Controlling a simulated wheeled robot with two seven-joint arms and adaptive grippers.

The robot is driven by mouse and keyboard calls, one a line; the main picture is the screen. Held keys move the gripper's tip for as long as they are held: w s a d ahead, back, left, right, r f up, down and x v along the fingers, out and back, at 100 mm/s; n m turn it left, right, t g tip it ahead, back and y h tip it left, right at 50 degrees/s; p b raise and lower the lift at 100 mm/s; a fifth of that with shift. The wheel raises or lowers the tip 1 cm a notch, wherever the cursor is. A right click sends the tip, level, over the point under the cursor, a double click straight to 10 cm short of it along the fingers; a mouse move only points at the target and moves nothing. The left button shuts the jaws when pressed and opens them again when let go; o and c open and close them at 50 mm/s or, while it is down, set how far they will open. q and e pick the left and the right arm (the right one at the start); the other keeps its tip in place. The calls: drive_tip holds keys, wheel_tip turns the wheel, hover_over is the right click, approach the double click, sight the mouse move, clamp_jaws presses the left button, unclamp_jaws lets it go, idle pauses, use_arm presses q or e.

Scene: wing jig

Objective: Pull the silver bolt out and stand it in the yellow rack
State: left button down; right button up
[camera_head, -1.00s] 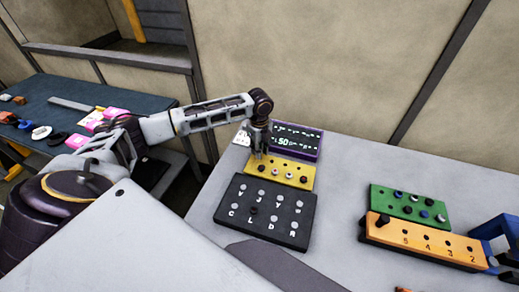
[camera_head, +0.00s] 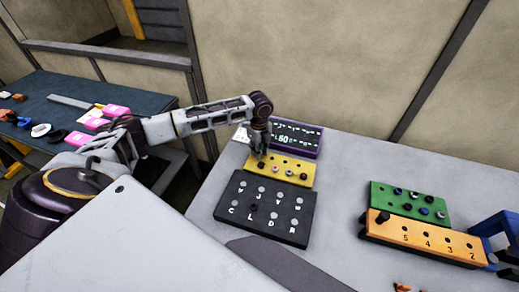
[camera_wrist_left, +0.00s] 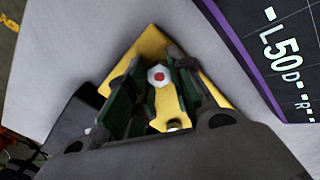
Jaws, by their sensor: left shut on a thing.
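The yellow rack (camera_head: 296,181) lies between the black lettered board and the dark display, with several bolts standing in its front row. My left gripper (camera_head: 258,157) points down over the rack's left end. In the left wrist view, a silver hex bolt head with a red centre (camera_wrist_left: 157,76) sits between the two fingers of the left gripper (camera_wrist_left: 161,84), which are shut on it. The bolt's shank is hidden, so I cannot tell how deep it sits. Another pale bolt head (camera_wrist_left: 173,127) shows nearer the palm. My right gripper is out of view.
A black lettered board (camera_head: 241,222) stands in front of the rack, and a purple-edged display (camera_head: 296,138) behind it. A green rack (camera_head: 383,206) and an orange numbered block (camera_head: 420,243) stand at right. The grey tabletop between is clear.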

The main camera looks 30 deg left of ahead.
use_arm(q)
drive_tip(key=c, duration=1.2)
unclamp_jaws()
drive_tip(key=shift+r, duration=6)
drive_tip(key=shift+r, duration=0.1)
drive_tip(key=shift+r+p, duration=2.6)
drive_tip(key=shift+r, duration=0.75)
